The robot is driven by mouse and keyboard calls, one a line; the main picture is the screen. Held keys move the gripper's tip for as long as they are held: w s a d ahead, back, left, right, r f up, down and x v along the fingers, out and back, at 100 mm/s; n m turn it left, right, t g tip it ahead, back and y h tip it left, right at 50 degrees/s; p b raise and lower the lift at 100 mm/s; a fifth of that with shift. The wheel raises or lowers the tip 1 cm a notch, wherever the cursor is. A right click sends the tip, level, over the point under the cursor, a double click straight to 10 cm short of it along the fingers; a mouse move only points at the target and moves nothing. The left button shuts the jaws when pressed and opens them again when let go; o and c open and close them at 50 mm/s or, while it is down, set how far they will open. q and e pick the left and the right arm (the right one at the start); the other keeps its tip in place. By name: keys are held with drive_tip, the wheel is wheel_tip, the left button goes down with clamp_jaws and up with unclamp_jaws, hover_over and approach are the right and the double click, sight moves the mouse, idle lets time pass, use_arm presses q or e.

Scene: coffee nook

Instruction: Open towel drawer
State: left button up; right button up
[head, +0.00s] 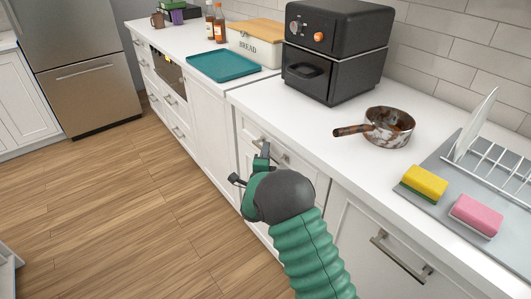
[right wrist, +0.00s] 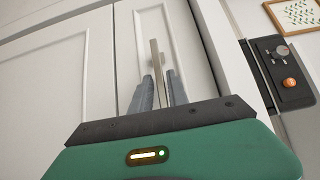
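A white drawer front (head: 243,128) sits under the counter below the black air fryer, with a metal bar handle (head: 283,157). The drawer looks closed. No label shows which drawer holds towels. My right gripper (head: 250,168), green and dark grey, is in front of this drawer by the handle, its fingers spread. In the right wrist view the handle (right wrist: 154,60) runs between the two grey fingers (right wrist: 158,92), with a gap between them. I cannot tell whether a finger touches it. My left gripper is not in view.
On the counter are the air fryer (head: 335,55), a rusty pan (head: 388,128), a yellow sponge (head: 424,182), a pink sponge (head: 476,214), a dish rack (head: 495,160), a teal tray (head: 222,66) and a bread box (head: 255,46). The wood floor (head: 120,205) is clear.

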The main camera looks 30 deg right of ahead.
clamp_jaws()
drive_tip(key=shift+s+a+f, duration=0.1)
drive_tip(key=shift+f, duration=0.1)
idle(0.9)
